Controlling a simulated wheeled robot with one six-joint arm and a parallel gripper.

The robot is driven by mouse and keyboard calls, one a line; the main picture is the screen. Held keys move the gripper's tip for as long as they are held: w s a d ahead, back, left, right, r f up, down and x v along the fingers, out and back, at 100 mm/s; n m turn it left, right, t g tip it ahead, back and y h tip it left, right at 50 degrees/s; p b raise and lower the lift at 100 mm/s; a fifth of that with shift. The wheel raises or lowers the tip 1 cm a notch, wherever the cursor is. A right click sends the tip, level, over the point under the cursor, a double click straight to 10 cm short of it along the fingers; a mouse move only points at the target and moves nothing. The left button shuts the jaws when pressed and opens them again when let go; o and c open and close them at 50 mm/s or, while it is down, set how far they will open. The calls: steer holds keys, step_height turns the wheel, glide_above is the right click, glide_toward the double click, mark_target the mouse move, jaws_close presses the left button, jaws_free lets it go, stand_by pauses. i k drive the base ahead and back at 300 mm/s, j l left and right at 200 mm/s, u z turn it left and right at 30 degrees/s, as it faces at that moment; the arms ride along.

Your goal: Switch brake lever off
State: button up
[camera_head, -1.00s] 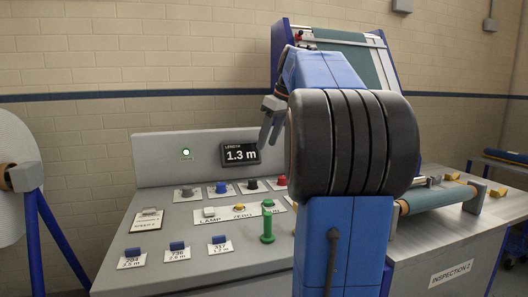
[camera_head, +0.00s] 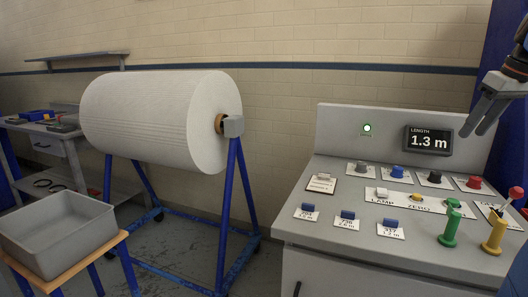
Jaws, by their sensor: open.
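The control panel (camera_head: 300,196) carries a green lever (camera_head: 449,228) with a green knob on its front right part. A yellow lever (camera_head: 494,235) stands to its right, near the picture's edge. A red-tipped handle (camera_head: 515,194) shows above the yellow lever. The labels by these levers are too small or covered to read, so I cannot tell which is the brake lever. My gripper (camera_head: 474,132) is at the upper right, pointing down and left. Its fingers are apart and empty, above the panel and clear of the levers.
The panel has grey, blue, black and red knobs (camera_head: 435,178), several blue switches (camera_head: 391,223) and a display (camera_head: 428,140) reading 1.3 m. A big white roll (camera_head: 160,118) on a blue stand and a grey bin (camera_head: 58,232) are left.

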mark_target(516, 192)
steer(key=k, duration=0.95)
